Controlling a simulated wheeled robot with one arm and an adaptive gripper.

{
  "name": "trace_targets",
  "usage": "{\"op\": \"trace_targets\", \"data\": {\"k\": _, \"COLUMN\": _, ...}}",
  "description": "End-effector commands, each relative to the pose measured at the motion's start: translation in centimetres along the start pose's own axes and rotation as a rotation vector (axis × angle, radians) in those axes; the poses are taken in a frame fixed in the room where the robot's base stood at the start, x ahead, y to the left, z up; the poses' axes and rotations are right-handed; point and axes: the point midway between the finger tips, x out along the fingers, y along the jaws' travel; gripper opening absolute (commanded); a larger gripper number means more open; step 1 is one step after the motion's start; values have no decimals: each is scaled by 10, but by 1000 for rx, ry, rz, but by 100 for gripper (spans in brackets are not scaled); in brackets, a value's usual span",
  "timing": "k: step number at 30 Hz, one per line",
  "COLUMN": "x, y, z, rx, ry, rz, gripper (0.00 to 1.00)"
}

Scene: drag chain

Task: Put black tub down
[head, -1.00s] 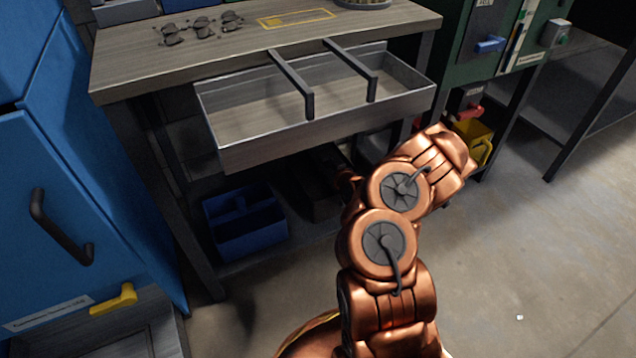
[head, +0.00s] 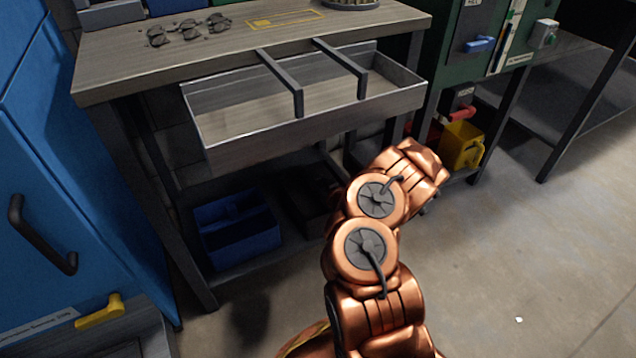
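I see no black tub that I can make out in the head view. The shelf under the workbench is dark, and my copper arm covers part of it. My gripper is not visible; the arm's far end is hidden behind its own links. The open, empty-looking drawer (head: 240,112) juts out from under the workbench top (head: 120,60), with two dark bars above it. A blue divided bin (head: 238,230) stands on the low shelf under the bench.
A blue cabinet (head: 60,180) with a dark handle stands at the left. A yellow bin (head: 461,146) sits on the low shelf at the right, below a green panel (head: 505,40). Linked dark parts (head: 188,30) lie on the bench. The floor (head: 510,250) at the right is open.

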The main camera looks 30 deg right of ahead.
Motion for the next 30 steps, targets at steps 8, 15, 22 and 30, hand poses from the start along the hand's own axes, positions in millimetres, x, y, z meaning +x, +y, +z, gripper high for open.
{"op": "trace_targets", "data": {"k": 8, "x": 0, "y": 0, "z": -1, "rx": 0, "ry": 1, "rz": 0, "gripper": 56}}
{"op": "trace_targets", "data": {"k": 15, "x": 0, "y": 0, "z": -2, "rx": 0, "ry": 1, "rz": 0, "gripper": 56}}
{"op": "trace_targets", "data": {"k": 22, "x": -15, "y": 2, "z": -5, "rx": 2, "ry": -1, "rz": 2, "gripper": 56}}
{"op": "trace_targets", "data": {"k": 30, "x": -48, "y": 1, "z": -4, "rx": 5, "ry": -3, "rz": 2, "gripper": 56}}
